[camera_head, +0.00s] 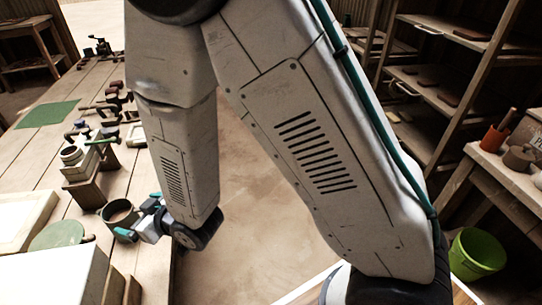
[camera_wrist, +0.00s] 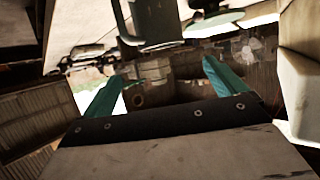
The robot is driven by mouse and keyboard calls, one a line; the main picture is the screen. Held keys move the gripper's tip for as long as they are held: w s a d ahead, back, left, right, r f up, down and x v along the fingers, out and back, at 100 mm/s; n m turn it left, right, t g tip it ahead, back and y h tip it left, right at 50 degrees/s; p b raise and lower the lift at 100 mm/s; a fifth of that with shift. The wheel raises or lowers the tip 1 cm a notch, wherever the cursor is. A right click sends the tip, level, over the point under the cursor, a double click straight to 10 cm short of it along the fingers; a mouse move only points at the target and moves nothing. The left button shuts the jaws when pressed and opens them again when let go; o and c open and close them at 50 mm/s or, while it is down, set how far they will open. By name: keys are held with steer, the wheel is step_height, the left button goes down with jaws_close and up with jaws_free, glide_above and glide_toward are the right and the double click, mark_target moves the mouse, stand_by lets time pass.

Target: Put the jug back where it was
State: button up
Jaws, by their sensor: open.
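A round, grey-brown open vessel (camera_head: 117,214), which looks like the jug, stands upright near the right edge of the long wooden table (camera_head: 150,262). My gripper (camera_head: 139,216) is open, low at the table's edge, right beside this vessel. One teal finger overlaps the vessel's lower right side; I cannot tell whether it touches. In the wrist view the teal fingers (camera_wrist: 163,88) are spread wide. Dark, cluttered shapes show between them, and I cannot tell which of these is the jug. My arm crosses the middle of the head view.
A wooden stand (camera_head: 88,192) with a pale block, a flat green disc (camera_head: 57,235) and a white box (camera_head: 50,280) are close by. Several small tools and a green mat (camera_head: 47,114) lie farther back. Shelves (camera_head: 440,90) and a lime bucket (camera_head: 477,254) are at right. Floor between is clear.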

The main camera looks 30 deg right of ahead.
steer(key=s+d+r+m+g+h, duration=0.1)
steer(key=d+r+m+g+h, duration=0.15)
steer(key=d+r, duration=0.6)
steer(key=s+d+r+m+g+h, duration=0.1)
steer(key=d+r+g+h, duration=0.3)
steer(key=d, duration=0.7)
steer(key=s+d+r+m+g, duration=0.1)
steer(key=s+d+r, duration=0.2)
steer(key=s, duration=0.4)
steer(key=s+d+r+m+g+h, duration=0.1)
steer(key=s+d+r, duration=0.2)
steer(key=s+d, duration=0.2)
steer(key=s+d+r+m+g, duration=0.1)
steer(key=s+d+r, duration=0.3)
steer(key=s, duration=0.6)
steer(key=shift+d+m, duration=0.35)
steer(key=shift+d, duration=0.15)
steer(key=shift+r, duration=0.1)
